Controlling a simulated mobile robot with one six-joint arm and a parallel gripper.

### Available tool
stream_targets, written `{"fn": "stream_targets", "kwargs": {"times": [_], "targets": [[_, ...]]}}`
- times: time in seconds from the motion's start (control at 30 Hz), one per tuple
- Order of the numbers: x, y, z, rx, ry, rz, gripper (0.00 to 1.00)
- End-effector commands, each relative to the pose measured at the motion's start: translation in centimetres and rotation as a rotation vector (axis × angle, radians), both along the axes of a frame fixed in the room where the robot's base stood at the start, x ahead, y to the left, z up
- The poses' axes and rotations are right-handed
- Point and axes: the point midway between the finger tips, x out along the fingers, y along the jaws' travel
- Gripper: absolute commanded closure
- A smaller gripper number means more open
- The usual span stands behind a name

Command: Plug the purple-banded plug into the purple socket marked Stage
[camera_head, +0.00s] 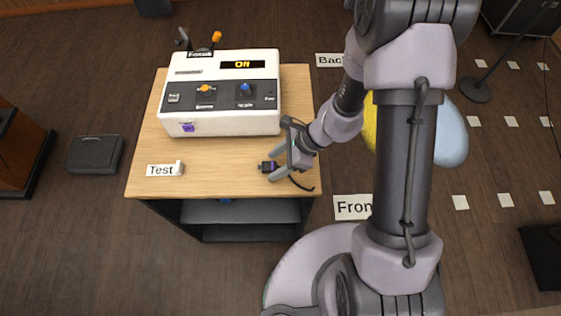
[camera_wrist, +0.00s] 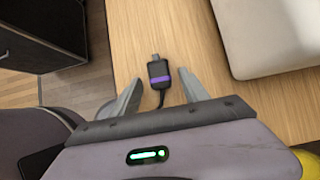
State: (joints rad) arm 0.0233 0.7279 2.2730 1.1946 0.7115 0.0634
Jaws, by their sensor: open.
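The black plug with a purple band (camera_head: 268,166) lies on the wooden table top, right of its middle and near the front edge. In the wrist view the plug (camera_wrist: 159,75) lies just beyond my fingertips, with its metal tip pointing away and its dark cable running back between the fingers. My gripper (camera_head: 277,163) is open around the plug's cable end, fingers apart and not visibly touching it. The purple socket (camera_head: 188,127) is on the front face of the white console (camera_head: 222,124), at its lower left. Its label is too small to read.
The table (camera_head: 225,182) has clear wood between the plug and console.

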Motion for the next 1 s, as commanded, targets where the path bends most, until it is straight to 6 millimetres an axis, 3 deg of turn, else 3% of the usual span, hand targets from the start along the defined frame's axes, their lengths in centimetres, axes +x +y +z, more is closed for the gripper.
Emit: {"fn": "stream_targets", "kwargs": {"times": [0.13,0.17,0.4,0.63,1.0], "targets": [[0.0,0.0,0.1,0.000,0.000,0.000,0.47],[0.0,0.0,0.1,0.000,0.000,0.000,0.51],[0.0,0.0,0.1,0.000,0.000,0.000,0.98],[0.0,0.0,0.7,0.000,0.000,0.000,1.00],[0.0,0.0,4.9,0.000,-0.001,0.001,1.00]]}}
